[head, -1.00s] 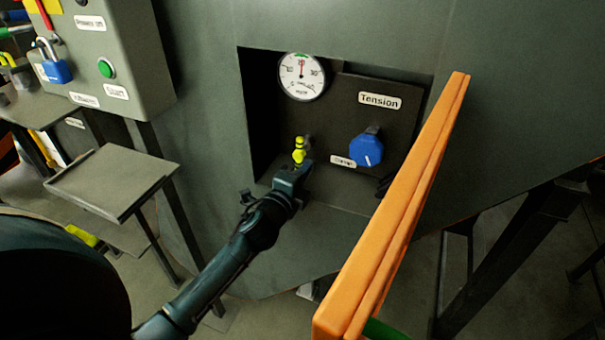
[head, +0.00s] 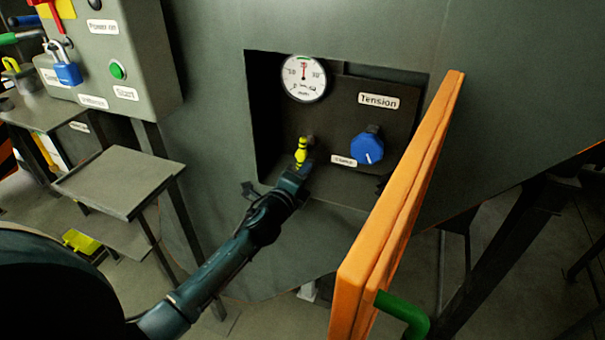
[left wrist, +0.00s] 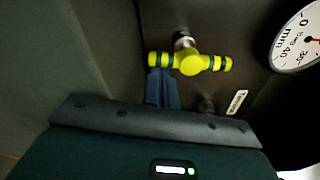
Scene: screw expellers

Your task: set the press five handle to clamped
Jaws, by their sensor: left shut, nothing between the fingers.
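The yellow-green handle (head: 301,153) with dark bands sits on a metal stem in the recessed panel, under the gauge, beside a small label (head: 343,160) too blurred to read surely. In the head view it stands roughly upright. The left wrist view shows its crossbar (left wrist: 190,63) lying across the picture. My left gripper (head: 302,168) is shut and empty at the handle's lower end. In the left wrist view its shut fingertips (left wrist: 161,72) are at the left end of the crossbar; I cannot tell whether they touch it. My right gripper is not in view.
A blue Tension knob (head: 367,148) is right of the handle, a dial gauge (head: 304,78) above. An open orange door (head: 400,200) with a green handle (head: 403,313) juts out at right. A control box (head: 130,60) and a small grey shelf (head: 120,180) are at left.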

